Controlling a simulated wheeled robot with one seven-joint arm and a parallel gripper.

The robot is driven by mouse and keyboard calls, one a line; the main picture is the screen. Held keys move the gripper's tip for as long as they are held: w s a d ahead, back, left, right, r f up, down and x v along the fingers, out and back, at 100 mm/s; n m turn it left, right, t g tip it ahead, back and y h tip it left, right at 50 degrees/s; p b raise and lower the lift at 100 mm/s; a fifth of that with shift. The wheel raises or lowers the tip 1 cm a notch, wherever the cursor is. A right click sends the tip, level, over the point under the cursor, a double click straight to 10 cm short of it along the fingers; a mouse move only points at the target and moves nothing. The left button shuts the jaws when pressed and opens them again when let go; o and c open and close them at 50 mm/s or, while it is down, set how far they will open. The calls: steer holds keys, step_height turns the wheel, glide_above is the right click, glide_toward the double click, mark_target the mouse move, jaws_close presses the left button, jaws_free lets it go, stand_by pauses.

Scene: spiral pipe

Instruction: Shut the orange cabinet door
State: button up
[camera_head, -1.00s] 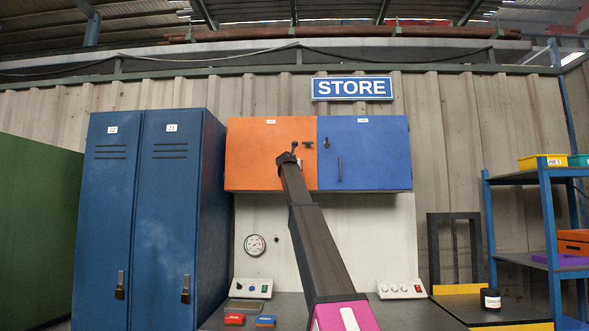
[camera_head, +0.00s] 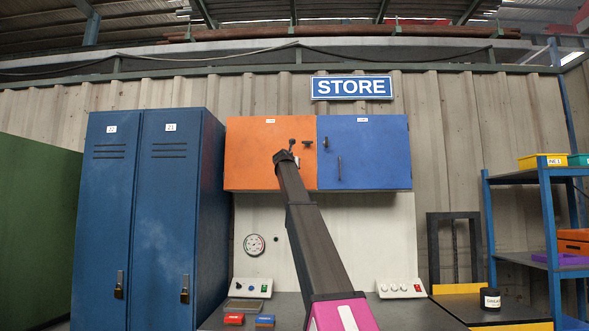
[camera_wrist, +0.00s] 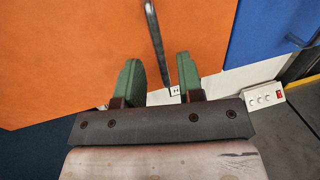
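The orange cabinet door (camera_head: 255,155) is on the left half of the wall cabinet and looks flush or nearly flush with the blue door; I cannot tell if a small gap remains. It fills much of the wrist view (camera_wrist: 65,60). Its dark bar handle (camera_wrist: 154,40) runs down toward the space between my green fingertips. My gripper (camera_wrist: 158,75) is open, with a finger on either side of the handle's lower end. I cannot tell whether it touches the door. In the head view my arm hides most of the fingers and the handle.
The blue cabinet door (camera_head: 375,155) is directly right of the orange one. Tall blue lockers (camera_head: 165,220) stand close on the left. A workbench (camera_head: 395,312) with small control boxes lies below. A blue shelf rack (camera_head: 549,230) stands at right.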

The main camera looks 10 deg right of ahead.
steer(key=v, duration=0.6)
steer(key=shift+s, duration=0.1)
stand_by(0.3)
